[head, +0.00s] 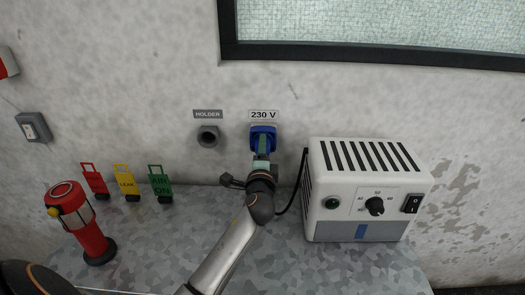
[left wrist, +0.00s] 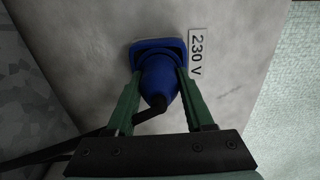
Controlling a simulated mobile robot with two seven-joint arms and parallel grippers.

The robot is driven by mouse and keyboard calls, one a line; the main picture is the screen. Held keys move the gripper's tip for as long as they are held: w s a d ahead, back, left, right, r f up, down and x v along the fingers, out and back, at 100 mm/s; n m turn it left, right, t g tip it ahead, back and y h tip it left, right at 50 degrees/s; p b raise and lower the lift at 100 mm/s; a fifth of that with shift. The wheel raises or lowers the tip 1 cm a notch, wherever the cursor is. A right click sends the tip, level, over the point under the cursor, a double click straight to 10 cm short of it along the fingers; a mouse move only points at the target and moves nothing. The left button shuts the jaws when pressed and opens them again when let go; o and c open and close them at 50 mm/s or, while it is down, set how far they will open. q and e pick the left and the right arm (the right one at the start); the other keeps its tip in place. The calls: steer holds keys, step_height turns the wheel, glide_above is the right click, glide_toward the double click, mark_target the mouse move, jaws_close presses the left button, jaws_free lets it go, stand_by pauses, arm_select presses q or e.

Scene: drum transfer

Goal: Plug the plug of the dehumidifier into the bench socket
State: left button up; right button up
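The blue bench socket (head: 263,131) is on the wall under the 230 V label, and its square flange shows in the left wrist view (left wrist: 150,45). The blue plug (left wrist: 158,78) is at the socket mouth, lined up with it and seemingly in it; its depth cannot be told. My left gripper (head: 262,158) has its green fingers on both sides of the plug, appearing to touch it. A dark cable leaves the plug's back (left wrist: 150,115). The white dehumidifier (head: 365,190) stands on the bench to the right. My right gripper is not in view.
An empty-looking round holder (head: 208,136) is on the wall left of the socket. Red, yellow and green tags (head: 128,184) stand at the bench's back left. A red cylindrical device (head: 82,222) stands in front of them. The bench (head: 160,240) is clear at its middle.

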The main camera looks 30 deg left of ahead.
arm_select(q)
steer(key=o, duration=0.4)
steer(key=shift+o, duration=0.2)
steer(key=b+v, duration=0.1)
steer(key=v, duration=1.1)
steer(key=shift+d, duration=0.15)
steer(key=shift+s+f, duration=0.1)
steer(key=shift+s, duration=0.15)
